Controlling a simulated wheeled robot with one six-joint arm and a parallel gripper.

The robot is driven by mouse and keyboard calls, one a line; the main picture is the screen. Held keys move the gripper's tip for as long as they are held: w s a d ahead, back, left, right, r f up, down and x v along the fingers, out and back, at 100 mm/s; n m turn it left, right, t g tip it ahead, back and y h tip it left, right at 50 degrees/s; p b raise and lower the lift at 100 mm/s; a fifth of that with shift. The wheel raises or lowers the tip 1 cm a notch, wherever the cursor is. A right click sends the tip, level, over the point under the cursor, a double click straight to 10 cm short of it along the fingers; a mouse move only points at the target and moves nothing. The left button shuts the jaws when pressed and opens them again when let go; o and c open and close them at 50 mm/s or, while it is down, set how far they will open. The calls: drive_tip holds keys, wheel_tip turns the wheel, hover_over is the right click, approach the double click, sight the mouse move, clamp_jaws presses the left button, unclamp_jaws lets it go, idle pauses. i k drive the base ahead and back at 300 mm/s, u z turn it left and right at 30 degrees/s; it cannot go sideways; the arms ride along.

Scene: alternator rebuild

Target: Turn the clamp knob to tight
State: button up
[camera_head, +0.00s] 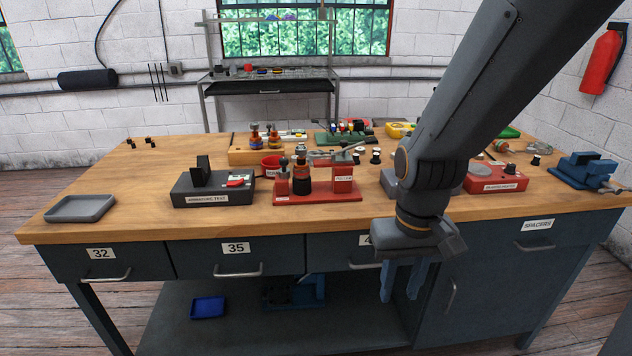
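No part in view is clearly marked as the clamp knob, and I cannot tell which one it is. A red fixture (315,199) with upright posts and a lever stands at the middle front of the bench. A red box (496,181) further right also has a small dark knob (510,169) on top. My gripper (400,288) hangs in front of the bench's drawer fronts, below the top, fingers pointing down. The fingers are apart with nothing between them. My arm hides part of the bench's right middle.
The wooden bench top (125,190) is clear at left around a grey tray (80,208). A black armature test box (212,190) stands left of the red fixture. A blue vise (585,168) sits at the right edge. Several small parts crowd the back.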

sight(283, 172)
drive_tip(key=k, duration=0.65)
drive_tip(key=z, duration=0.1)
drive_tip(key=i, duration=0.65)
drive_tip(key=u, duration=0.6)
drive_tip(key=i, duration=0.65)
drive_tip(key=u, duration=0.65)
